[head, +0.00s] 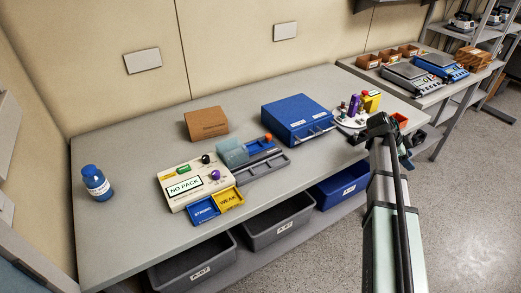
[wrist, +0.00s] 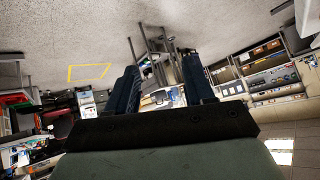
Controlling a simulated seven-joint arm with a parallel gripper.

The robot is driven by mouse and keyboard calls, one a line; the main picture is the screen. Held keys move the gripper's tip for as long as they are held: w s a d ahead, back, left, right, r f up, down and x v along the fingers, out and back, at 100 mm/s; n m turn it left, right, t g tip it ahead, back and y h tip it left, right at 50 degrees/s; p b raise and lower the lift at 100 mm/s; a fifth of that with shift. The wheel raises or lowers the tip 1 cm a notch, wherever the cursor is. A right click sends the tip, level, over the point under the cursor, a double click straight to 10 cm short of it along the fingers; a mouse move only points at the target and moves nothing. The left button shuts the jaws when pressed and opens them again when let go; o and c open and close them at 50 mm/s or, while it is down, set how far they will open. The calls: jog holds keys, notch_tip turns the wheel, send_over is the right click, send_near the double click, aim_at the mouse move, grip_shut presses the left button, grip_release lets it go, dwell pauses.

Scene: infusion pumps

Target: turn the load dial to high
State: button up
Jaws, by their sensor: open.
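A beige control box (head: 190,203) sits on the grey table at centre left in the head view, with a "NO PACK" display (head: 184,189). A purple knob (head: 215,175) and a black knob (head: 206,158) stand on its right part. The labels beside them are too small to read, so I cannot tell which is the load dial or where it points. My gripper (wrist: 160,88) is open and empty in the wrist view, its two fingers wide apart. It is far from the box, out past the table's right part; the wrist view shows no box.
Blue STRONG (head: 203,210) and yellow WEAK (head: 228,200) pads lie before the box. A grey tray with a translucent blue block (head: 232,153), a brown box (head: 206,122) and a blue case (head: 297,117) stand nearby. A blue bottle (head: 96,183) stands left. The table's front left is clear.

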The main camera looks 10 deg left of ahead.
jog(key=w+a+r+m, duration=0.1)
jog(key=w+a+r, duration=0.25)
jog(key=r, duration=0.45)
jog(key=a+r+n+y, duration=0.1)
jog(key=a+n, duration=0.1)
jog(key=a, duration=0.8)
jog(key=s+a+r+n+y, duration=0.1)
jog(key=a+n+y, duration=0.1)
jog(key=a, duration=0.8)
jog(key=s+a+r+n+t+y, duration=0.1)
jog(key=a+n, duration=0.1)
jog(key=a, duration=0.8)
jog(key=shift+s+a+n, duration=0.15)
jog(key=shift+a+n, duration=0.05)
jog(key=shift+n, duration=0.2)
jog(key=s+a+r+n+y, duration=0.2)
jog(key=s+a+n, duration=0.15)
jog(key=a, duration=0.55)
jog(key=s+a+r+n+y, duration=0.15)
jog(key=s+a, duration=0.25)
jog(key=a, duration=0.5)
jog(key=n+g+y, duration=0.2)
jog(key=n+g, duration=0.1)
jog(key=n, duration=0.3)
send_near(205, 157)
jog(key=shift+h, duration=0.25)
notch_tip(205, 157, down, 9)
jog(key=shift+a+r, duration=0.1)
jog(key=shift+a, duration=0.05)
jog(key=shift+c, duration=0.2)
